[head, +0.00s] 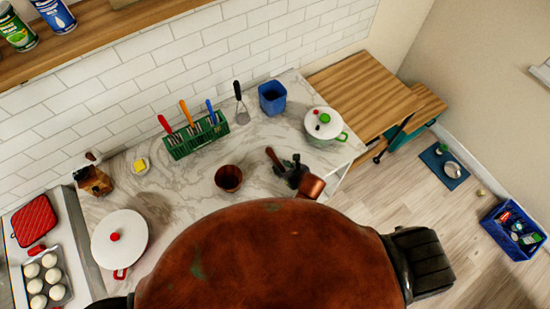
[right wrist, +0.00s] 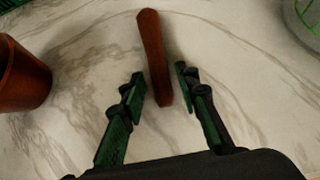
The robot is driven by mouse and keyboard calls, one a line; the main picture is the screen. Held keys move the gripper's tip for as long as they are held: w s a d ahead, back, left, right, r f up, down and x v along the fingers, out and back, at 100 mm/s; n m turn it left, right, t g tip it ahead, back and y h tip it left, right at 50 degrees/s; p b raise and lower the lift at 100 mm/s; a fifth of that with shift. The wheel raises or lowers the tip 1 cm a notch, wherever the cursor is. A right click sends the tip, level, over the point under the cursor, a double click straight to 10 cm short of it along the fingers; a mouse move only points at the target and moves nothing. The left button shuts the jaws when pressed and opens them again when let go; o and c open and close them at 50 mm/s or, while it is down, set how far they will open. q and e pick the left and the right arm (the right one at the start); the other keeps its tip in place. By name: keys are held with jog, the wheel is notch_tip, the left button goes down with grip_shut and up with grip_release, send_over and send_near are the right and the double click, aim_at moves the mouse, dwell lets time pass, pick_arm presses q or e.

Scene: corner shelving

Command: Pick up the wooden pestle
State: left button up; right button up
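The wooden pestle (head: 271,155) is a reddish-brown stick on the marble counter, right of a brown wooden cup (head: 228,178). In the right wrist view the pestle (right wrist: 154,55) points away from me, with its near end between the fingers of my right gripper (right wrist: 160,78). The two green-and-black fingers are open, with a gap on each side of the pestle. In the head view my right gripper (head: 288,166) hides the near end of the pestle. My left gripper is not in view.
The cup (right wrist: 22,75) is left of my right gripper. A white pot (head: 322,125) stands farther right, near a blue container (head: 272,97). A green utensil rack (head: 196,138) stands by the wall, a white lidded pot (head: 119,238) at left. Counter around the pestle is clear.

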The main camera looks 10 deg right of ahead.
grip_shut()
jog(key=shift+r, duration=0.15)
